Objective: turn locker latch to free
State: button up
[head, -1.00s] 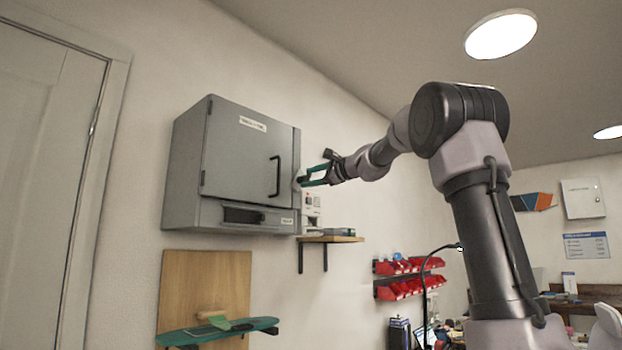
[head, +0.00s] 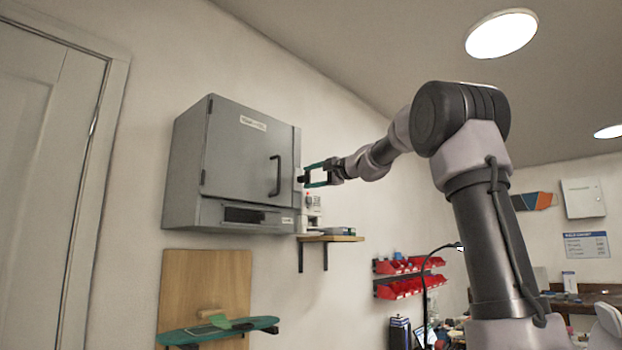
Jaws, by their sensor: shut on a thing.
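The grey locker (head: 235,165) hangs on the wall, its door closed, with a black bar handle (head: 275,176) on the right part of the door. The latch (head: 301,178) is a small dark piece at the locker's right edge. My gripper (head: 306,176) reaches it from the right, with its green fingers one above the other. It is shut on the latch; the fingertips hide part of it, so its exact angle is hard to tell.
Below the gripper are a small wall box (head: 312,201) and a wooden shelf (head: 331,239) with a flat item on it. Red bins (head: 405,287) hang lower right. A teal skateboard deck (head: 218,331) lies below the locker.

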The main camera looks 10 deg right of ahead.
jog(key=shift+f, duration=0.1)
jog(key=o, duration=1.4)
jog(key=v, duration=1.1)
jog(key=shift+a, duration=0.1)
jog(key=s+a+f+n+g+h, duration=0.1)
jog(key=s+a+f+g+h, duration=0.1)
jog(key=s+f, duration=0.55)
jog(key=s+a+f+n+g+h, duration=0.1)
jog(key=s+a+f+n+g, duration=0.15)
jog(key=s+f, duration=0.45)
jog(key=s+d+f+n+g+h, duration=0.1)
jog(key=s+f+h, duration=0.1)
jog(key=s+f, duration=0.3)
jog(key=s+d+f+n+g+h, duration=0.1)
jog(key=s+f, duration=0.4)
jog(key=f, duration=0.3)
jog(key=s+d+f+n+g+h, duration=0.1)
jog(key=s+f+h, duration=0.1)
jog(key=s+f, duration=0.3)
jog(key=shift+s+d+f+h, duration=0.15)
jog(key=shift+f, duration=0.35)
jog(key=shift+s+d+f+h, duration=0.15)
jog(key=shift+f, duration=0.4)
